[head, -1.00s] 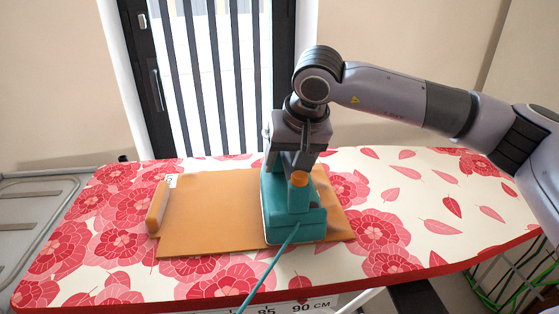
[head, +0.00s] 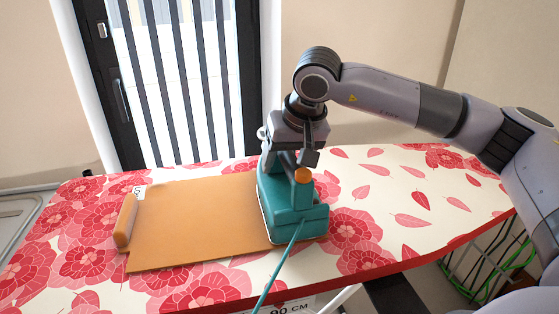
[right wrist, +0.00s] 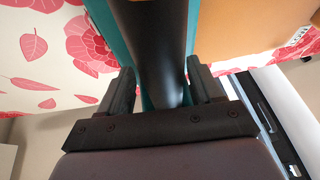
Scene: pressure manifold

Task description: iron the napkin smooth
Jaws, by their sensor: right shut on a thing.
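The tan-orange napkin (head: 195,220) lies mostly flat on the floral ironing board (head: 400,215). A thick rounded ridge (head: 126,221) stands along its left edge, with a small white label beside its top. The teal iron (head: 290,213) stands upright, sole down, at the napkin's right end and hides that edge. My right gripper (head: 290,160) is above the iron and shut on its handle. The right wrist view shows the dark handle (right wrist: 155,50) between the two fingers, with napkin and floral cloth on either side. My left gripper is not in view.
The iron's teal cord (head: 275,268) runs down over the board's front edge. The board is bare to the right of the iron. A barred glass door (head: 180,80) and wall stand behind. Green cables (head: 500,270) hang at the lower right.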

